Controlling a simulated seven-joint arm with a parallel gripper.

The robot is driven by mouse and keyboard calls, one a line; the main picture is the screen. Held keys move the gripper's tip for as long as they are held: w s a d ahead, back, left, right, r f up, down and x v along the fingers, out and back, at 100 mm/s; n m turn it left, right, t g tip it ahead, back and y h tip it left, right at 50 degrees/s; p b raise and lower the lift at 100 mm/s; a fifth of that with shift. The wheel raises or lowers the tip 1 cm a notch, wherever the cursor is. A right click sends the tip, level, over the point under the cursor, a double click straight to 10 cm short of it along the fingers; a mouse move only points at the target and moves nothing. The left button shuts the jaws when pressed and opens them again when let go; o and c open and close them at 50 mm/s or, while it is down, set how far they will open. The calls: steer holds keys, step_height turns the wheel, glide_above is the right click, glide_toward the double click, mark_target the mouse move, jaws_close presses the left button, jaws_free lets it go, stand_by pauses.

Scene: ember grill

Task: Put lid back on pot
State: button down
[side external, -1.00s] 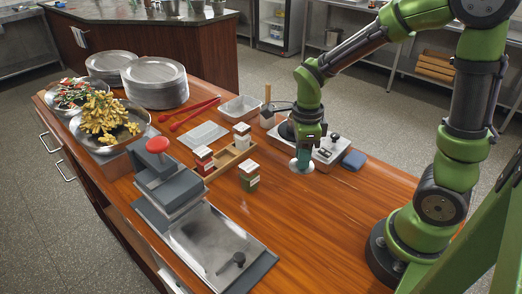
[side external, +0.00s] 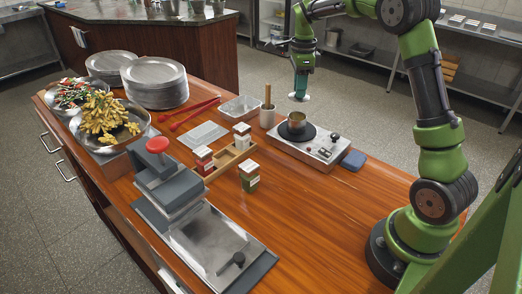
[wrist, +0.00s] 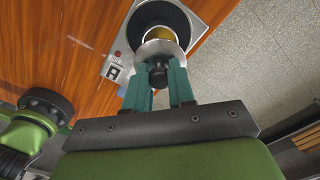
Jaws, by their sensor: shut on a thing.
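The silver lid (side external: 299,97) is in my gripper (side external: 301,86), in the air above and slightly behind the pot in the side view. In the wrist view, the teal fingers of my gripper (wrist: 158,78) are shut on the lid's black knob, and the lid's silver disc (wrist: 150,50) shows beyond them. The small open metal pot (side external: 296,123) stands upright on the black burner plate (side external: 281,131). In the wrist view, the lid hides part of the pot (wrist: 160,33), whose yellowish inside shows. The lid and pot are apart in the side view.
The burner unit (side external: 321,155) has a knob and switch on its front. A utensil cup (side external: 267,117) stands left of it, and a blue sponge (side external: 354,160) lies right. Spice jars (side external: 249,177) stand further left. The front right tabletop is clear.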

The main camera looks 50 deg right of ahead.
steer(key=shift+f, duration=3)
steer(key=shift+f, duration=0.15)
steer(key=shift+c, duration=2)
jaws_free()
steer(key=shift+r, duration=3.5)
jaws_close()
